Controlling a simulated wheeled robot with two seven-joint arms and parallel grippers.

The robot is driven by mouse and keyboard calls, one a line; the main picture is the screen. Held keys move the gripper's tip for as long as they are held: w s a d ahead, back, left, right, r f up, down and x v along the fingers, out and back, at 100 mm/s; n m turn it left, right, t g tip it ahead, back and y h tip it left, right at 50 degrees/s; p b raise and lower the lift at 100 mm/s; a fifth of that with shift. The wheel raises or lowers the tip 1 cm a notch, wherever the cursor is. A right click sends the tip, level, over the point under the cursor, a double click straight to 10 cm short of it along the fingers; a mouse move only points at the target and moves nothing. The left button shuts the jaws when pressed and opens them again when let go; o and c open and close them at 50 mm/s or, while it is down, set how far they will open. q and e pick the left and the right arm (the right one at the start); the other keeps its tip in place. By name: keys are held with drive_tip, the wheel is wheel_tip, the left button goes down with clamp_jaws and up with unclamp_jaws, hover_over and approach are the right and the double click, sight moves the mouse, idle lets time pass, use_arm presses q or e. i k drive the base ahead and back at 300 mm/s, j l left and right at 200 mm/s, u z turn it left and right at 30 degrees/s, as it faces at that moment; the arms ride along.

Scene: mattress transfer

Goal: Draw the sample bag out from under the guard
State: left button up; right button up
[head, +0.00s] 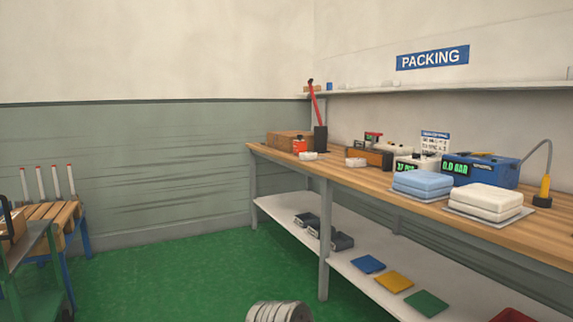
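I see no guard and no sample bag that I can make out for certain. A light blue padded block (422,184) and a white padded block (487,198) each lie on a thin grey plate on the wooden workbench (372,190). Both look like soft, layered stacks; I cannot tell whether either is a bag. Neither of my grippers is in view.
A blue device with a green display (480,170) and a white one (408,166) stand behind the blocks. A lower shelf (350,262) holds flat coloured pieces. A wooden rack (55,215) stands at left. Green floor (190,270) is open between.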

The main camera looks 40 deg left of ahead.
sight(352, 163)
drive_tip(key=u, duration=0.75)
drive_tip(key=i+j+z, duration=0.1)
drive_tip(key=z, duration=0.25)
drive_tip(key=i+j+z, duration=0.1)
drive_tip(key=z, duration=0.3)
drive_tip(key=j+z, duration=0.15)
drive_tip(key=z, duration=0.2)
drive_tip(key=i+j+z, duration=0.2)
drive_tip(key=j+z, duration=0.2)
drive_tip(key=j, duration=0.6)
drive_tip(key=j+z, duration=0.4)
drive_tip(key=j, duration=0.6)
drive_tip(key=i+j, duration=0.05)
